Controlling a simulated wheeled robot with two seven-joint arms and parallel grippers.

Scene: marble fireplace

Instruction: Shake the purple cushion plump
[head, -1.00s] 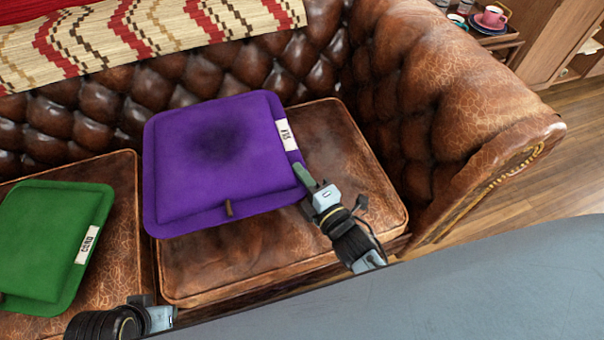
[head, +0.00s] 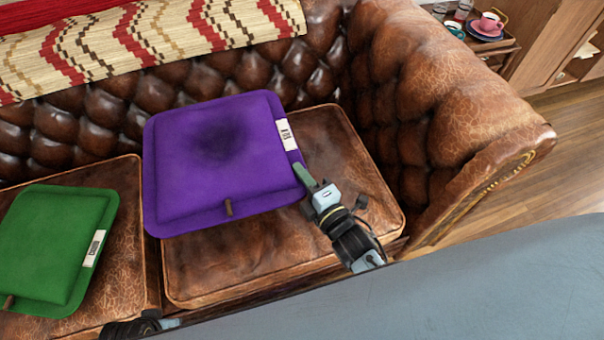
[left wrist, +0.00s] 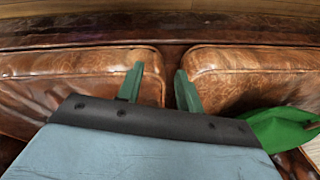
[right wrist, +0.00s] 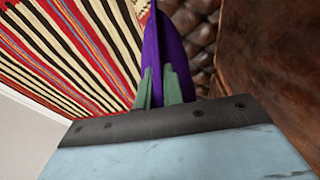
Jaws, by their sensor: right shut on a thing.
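The purple cushion (head: 215,155) is square with a dark dented patch in its middle, a white label at its right edge and a small brown tab at its front. My right gripper (head: 307,178) is shut on its right front edge. In the right wrist view the purple cushion (right wrist: 165,50) runs edge-on between the green fingers of my right gripper (right wrist: 159,90). The cushion appears held above the sofa seat (head: 240,265). My left gripper is open and empty in the left wrist view (left wrist: 158,85), over the gap between two seat cushions. Its fingertips are out of the head view.
A green cushion (head: 55,245) with a white label lies on the left seat. The tufted leather backrest (head: 90,110) and right armrest (head: 460,95) bound the seat. A patterned throw (head: 150,35) covers the back. Cups (head: 488,22) stand on a small table beyond the armrest.

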